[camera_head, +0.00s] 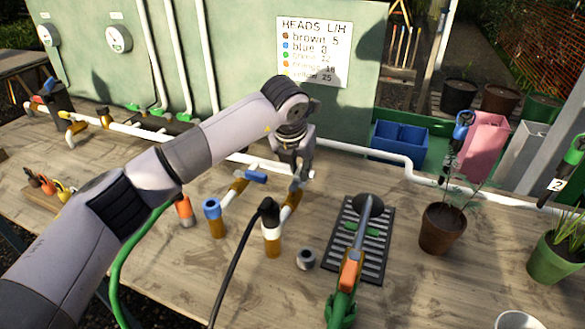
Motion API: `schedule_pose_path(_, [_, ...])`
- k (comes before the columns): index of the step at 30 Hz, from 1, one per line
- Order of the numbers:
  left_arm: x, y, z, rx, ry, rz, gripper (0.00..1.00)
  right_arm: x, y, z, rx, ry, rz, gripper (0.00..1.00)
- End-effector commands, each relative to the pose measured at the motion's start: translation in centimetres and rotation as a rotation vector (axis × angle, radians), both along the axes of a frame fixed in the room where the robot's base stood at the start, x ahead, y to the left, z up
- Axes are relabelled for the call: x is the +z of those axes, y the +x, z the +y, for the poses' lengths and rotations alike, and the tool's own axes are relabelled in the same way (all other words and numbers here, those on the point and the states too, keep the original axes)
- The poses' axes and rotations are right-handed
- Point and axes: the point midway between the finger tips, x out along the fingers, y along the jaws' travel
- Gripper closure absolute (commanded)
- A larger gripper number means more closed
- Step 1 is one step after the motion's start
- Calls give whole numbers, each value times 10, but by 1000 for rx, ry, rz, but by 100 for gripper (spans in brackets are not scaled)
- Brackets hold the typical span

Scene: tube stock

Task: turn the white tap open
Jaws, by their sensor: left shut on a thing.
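My left arm reaches in from the left, and its gripper (297,180) points down at a brass tap (290,204) on the white pipe. The gripper is shut on this tap's handle, which is mostly hidden by the fingers; a small pale end (310,174) shows beside them. The white tap appears to be this one, but the handle's colour and angle are hard to tell. A tap with a blue handle (256,176) stands just to the left, apart from the gripper. My right gripper is not in view.
A black-topped brass and white fitting (271,233) stands below the gripper, with a black hose. A blue-topped fitting (213,217) is to its left. A watering head (369,205) lies over a slatted drain (376,251). A potted plant (441,229) stands right.

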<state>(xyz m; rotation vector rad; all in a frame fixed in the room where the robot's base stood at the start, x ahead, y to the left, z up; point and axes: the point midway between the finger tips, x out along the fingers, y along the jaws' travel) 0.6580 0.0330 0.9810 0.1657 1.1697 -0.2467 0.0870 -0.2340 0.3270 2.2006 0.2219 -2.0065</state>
Motion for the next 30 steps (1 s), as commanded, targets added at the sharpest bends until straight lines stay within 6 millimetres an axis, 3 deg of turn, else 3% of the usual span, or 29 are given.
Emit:
schedule_pose_path(10, [2, 1, 1, 8, -2, -3, 100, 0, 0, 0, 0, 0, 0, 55])
schedule_pose_path(11, [2, 1, 1, 8, -2, -3, 83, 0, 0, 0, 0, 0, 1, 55])
schedule_pose_path(19, [1, 1, 1, 5, -1, -1, 65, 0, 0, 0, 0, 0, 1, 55])
schedule_pose_path(30, [5, -1, 1, 3, 0, -1, 65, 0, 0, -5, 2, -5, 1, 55])
